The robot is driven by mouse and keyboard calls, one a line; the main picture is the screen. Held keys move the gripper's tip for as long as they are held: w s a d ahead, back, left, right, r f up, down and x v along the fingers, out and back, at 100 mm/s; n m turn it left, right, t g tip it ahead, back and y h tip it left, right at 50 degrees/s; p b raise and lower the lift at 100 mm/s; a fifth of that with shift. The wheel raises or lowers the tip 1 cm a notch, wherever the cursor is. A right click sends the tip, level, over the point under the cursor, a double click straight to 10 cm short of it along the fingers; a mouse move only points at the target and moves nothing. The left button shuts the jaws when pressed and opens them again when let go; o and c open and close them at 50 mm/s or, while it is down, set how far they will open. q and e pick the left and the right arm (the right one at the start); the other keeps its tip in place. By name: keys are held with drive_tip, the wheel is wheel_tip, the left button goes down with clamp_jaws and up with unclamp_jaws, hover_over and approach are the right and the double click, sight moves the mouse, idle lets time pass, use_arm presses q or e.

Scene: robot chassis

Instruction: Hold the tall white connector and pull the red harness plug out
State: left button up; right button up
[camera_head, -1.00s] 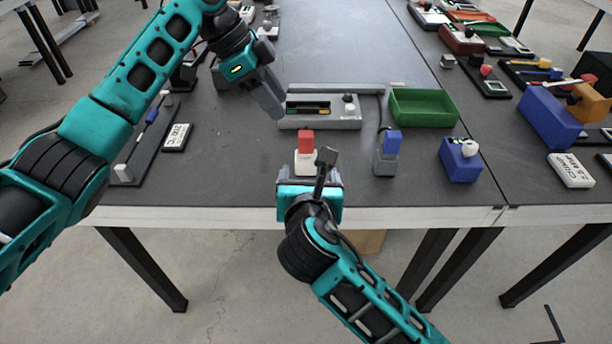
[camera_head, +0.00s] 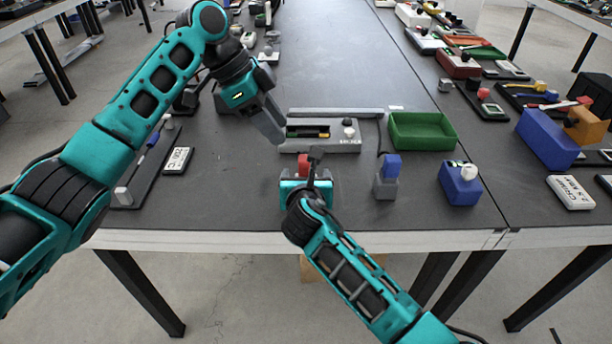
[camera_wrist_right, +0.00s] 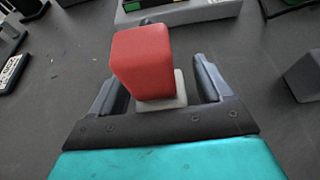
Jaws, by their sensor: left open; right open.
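The red harness plug (camera_wrist_right: 143,60) sits upright on top of the white connector (camera_wrist_right: 162,100), which stands on the table. My right gripper (camera_wrist_right: 158,88) is open, with one finger on each side of the white connector, below the plug. In the head view the plug (camera_head: 303,163) shows just beyond my right gripper (camera_head: 308,178), which hides the connector there. My left gripper (camera_head: 274,128) is open and empty in the head view, up and to the left of the plug, pointing down toward the table beside the grey fixture.
The grey fixture (camera_head: 345,146) with a dark slot lies behind the plug, and a green tray (camera_head: 421,132) to its right. A blue plug on a grey connector (camera_head: 386,186) and a blue block (camera_head: 459,187) stand to the right.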

drive_tip(key=shift+w+f, duration=0.15)
drive_tip(key=shift+w, duration=0.2)
use_arm(q)
drive_tip(key=shift+c, duration=0.2)
use_arm(e)
drive_tip(key=c, duration=1.1)
use_arm(q)
wheel_tip(320, 180, up, 4)
drive_tip(key=y, duration=0.1)
use_arm(e)
drive_tip(key=shift+o, duration=0.2)
use_arm(q)
hover_over(303, 158)
drive_tip(key=a, duration=0.2)
wheel_tip(303, 158, down, 6)
drive_tip(key=shift+x, duration=2.6)
